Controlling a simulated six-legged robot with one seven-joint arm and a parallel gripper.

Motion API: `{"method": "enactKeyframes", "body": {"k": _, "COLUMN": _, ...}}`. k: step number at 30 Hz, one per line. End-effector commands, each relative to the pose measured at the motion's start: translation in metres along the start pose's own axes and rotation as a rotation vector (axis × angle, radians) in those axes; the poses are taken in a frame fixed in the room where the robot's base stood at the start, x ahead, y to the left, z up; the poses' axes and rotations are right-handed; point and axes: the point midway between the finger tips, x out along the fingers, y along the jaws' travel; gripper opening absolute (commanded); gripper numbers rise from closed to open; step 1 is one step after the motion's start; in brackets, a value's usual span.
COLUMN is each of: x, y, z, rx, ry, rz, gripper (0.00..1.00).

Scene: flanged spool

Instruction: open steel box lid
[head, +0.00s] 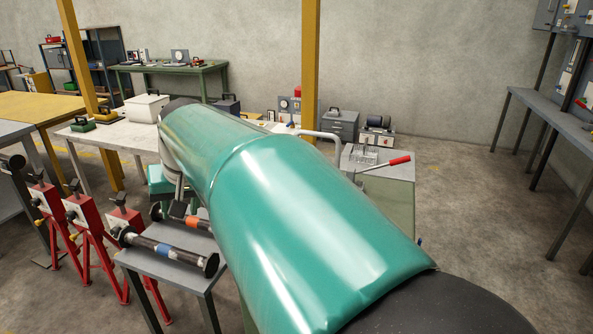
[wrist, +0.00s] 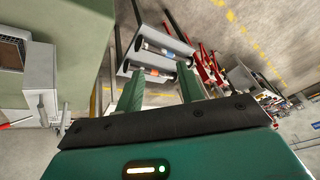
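A grey box with a black handle on top (head: 343,124) stands near the back wall, right of the yellow post, and its lid looks shut. A pale box with a dark handle (head: 147,106) stands on the white-topped table, also looking shut. I cannot tell which of them is the steel box. In the wrist view my gripper (wrist: 161,72) has its two green fingers apart with nothing between them. No box with a handle shows clearly there.
A small grey stand (head: 175,254) holds dark rollers with blue and orange bands, beside red jack stands (head: 82,220). A cabinet with a red-handled lever (head: 385,164) stands right of my arm. A long bench (head: 560,115) lines the right wall. Floor between them is clear.

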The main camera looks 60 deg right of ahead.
Motion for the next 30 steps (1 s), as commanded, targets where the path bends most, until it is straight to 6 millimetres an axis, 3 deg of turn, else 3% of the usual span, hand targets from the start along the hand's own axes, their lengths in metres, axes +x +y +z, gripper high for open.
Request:
{"method": "enactKeyframes", "body": {"k": 1, "x": 0.003, "y": 0.026, "z": -0.025, "rx": 0.07, "ry": 0.001, "rz": 0.029, "gripper": 0.38}}
{"method": "enactKeyframes", "body": {"k": 3, "x": 0.003, "y": 0.061, "z": -0.053, "rx": 0.157, "ry": 0.007, "rz": 0.062, "gripper": 0.38}}
{"method": "enactKeyframes", "body": {"k": 9, "x": 0.003, "y": 0.172, "z": -0.114, "rx": 0.382, "ry": 0.027, "rz": 0.178, "gripper": 0.38}}
{"method": "enactKeyframes", "body": {"k": 15, "x": -0.001, "y": 0.291, "z": -0.147, "rx": 0.572, "ry": 0.047, "rz": 0.317, "gripper": 0.38}}
{"method": "enactKeyframes", "body": {"k": 18, "x": -0.003, "y": 0.34, "z": -0.153, "rx": 0.64, "ry": 0.055, "rz": 0.38, "gripper": 0.38}}
{"method": "enactKeyframes", "body": {"k": 21, "x": -0.004, "y": 0.371, "z": -0.155, "rx": 0.68, "ry": 0.057, "rz": 0.423, "gripper": 0.38}}
{"method": "enactKeyframes", "body": {"k": 23, "x": -0.005, "y": 0.382, "z": -0.156, "rx": 0.693, "ry": 0.059, "rz": 0.438, "gripper": 0.38}}
{"method": "enactKeyframes", "body": {"k": 30, "x": 0.008, "y": 0.394, "z": -0.154, "rx": 0.702, "ry": 0.057, "rz": 0.446, "gripper": 0.38}}
